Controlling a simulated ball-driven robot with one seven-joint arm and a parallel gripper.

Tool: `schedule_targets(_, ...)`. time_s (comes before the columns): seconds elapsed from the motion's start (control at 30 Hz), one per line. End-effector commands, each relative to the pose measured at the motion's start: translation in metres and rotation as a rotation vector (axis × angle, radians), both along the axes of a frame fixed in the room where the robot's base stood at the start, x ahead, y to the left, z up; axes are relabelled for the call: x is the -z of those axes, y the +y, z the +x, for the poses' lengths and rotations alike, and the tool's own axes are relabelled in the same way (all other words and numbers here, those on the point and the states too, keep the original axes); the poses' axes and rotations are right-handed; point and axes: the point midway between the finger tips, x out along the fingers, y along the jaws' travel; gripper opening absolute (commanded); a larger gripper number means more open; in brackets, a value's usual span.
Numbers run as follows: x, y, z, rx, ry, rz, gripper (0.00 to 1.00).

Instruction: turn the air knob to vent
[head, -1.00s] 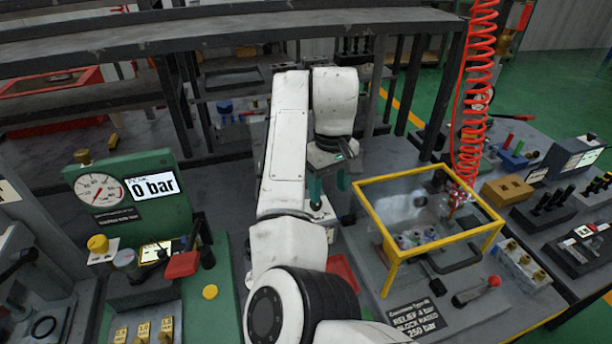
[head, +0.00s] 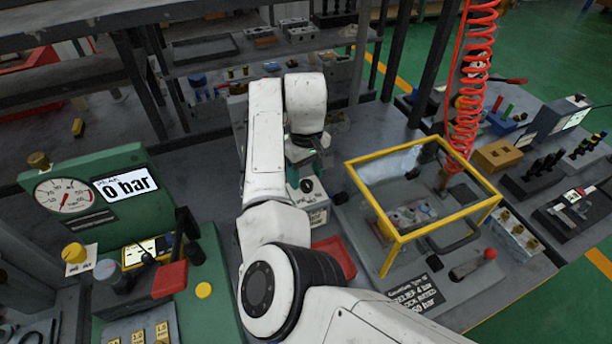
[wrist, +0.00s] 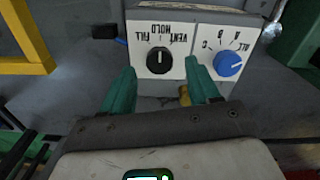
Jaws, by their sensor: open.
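The air knob (wrist: 159,61) is a black round knob on a white plate marked FILL, HOLD and VENT, upside down in the wrist view. Its pale mark points up in that picture, toward the middle label, HOLD. My gripper (wrist: 160,86) is open, with its two green fingers either side of the plate's near edge. The fingertips are short of the knob and apart from it, with nothing between them. In the head view a dark knob (head: 307,185) shows on a pale block below my wrist; my arm hides part of the gripper there.
A blue knob (wrist: 228,63) marked A, B, C, ALL sits close right of the fingers. A yellow-framed clear guard (head: 400,240) stands right of my arm, with a red coiled hose (head: 468,90) behind it.

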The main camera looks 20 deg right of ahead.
Motion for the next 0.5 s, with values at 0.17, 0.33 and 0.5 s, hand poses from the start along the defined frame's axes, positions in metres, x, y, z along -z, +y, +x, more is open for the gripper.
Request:
schedule_targets(0.17,0.017,0.0,0.0,0.0,0.0,0.0,0.61)
schedule_targets(0.33,0.022,0.0,0.0,0.001,-0.001,0.0,0.61)
schedule_targets(0.5,0.022,0.0,0.0,0.001,-0.001,0.0,0.61)
